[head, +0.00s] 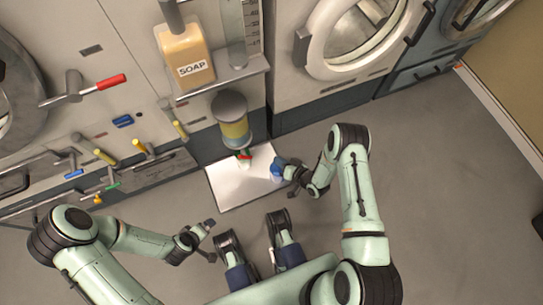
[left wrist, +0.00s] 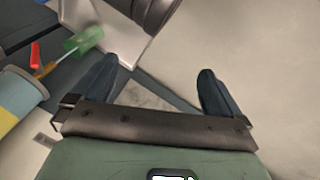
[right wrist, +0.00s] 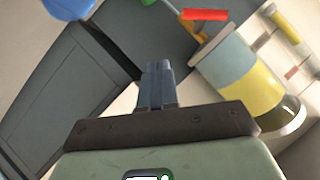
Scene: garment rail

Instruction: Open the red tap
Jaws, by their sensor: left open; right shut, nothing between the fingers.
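The red tap (head: 245,157) is a small red handle on a pipe under a cylindrical tank (head: 233,122) with a yellow band. In the right wrist view the red handle (right wrist: 204,15) sits on an orange pipe beside the tank, beyond my fingers. It also shows in the left wrist view (left wrist: 35,55), next to a green piece (left wrist: 83,40). My right gripper (head: 278,163) is shut and empty, a little right of the tap and apart from it. My left gripper (head: 211,240) is open and empty, lower and to the left, over the floor.
A pale tray (head: 225,190) lies below the tank. A soap bottle (head: 185,58) stands on a shelf above. A separate red-handled lever (head: 110,82) and several yellow, blue and green handles are on the left panel. The floor (head: 440,180) at right is clear.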

